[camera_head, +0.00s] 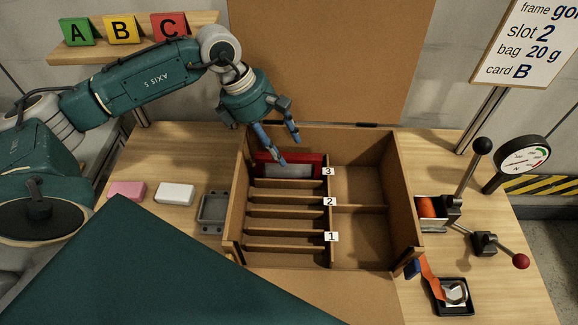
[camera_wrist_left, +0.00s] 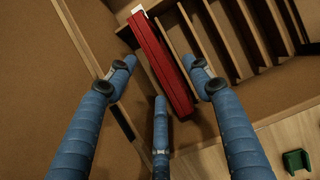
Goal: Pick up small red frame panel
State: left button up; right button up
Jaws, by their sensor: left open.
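The small red frame panel (camera_head: 300,160) stands on edge in the slot by label 3, at the back left of the open wooden box (camera_head: 408,200). Its red frame surrounds a grey middle. In the left wrist view, the panel (camera_wrist_left: 160,62) is a long red bar between the fingers. My left gripper (camera_head: 287,150) is open, its blue fingers pointing down at the panel from above. It also shows in the left wrist view (camera_wrist_left: 160,85), with fingers on both sides of the panel. Whether any finger touches it is unclear. My right gripper is not in view.
The slots by labels 2 (camera_head: 330,201) and 1 (camera_head: 331,237) look empty. A pink block (camera_head: 127,191), a white block (camera_head: 175,194) and a grey tray (camera_head: 212,210) lie left of the box. Levers (camera_head: 483,147) and a gauge (camera_head: 522,158) stand to the right.

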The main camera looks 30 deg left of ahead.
aim_at(287, 154)
pick_arm(q)
jog(key=p+x, duration=0.1)
jog(key=x, duration=0.2)
jog(key=shift+w+d+f, duration=0.2)
jog(key=shift+w+f, duration=0.05)
jog(key=shift+w+d+f+p, duration=0.15)
jog(key=shift+f+p, duration=0.15)
jog(key=shift+f, duration=0.3)
jog(key=shift+f+b, duration=0.2)
jog(key=shift+b, duration=0.2)
grip_shut()
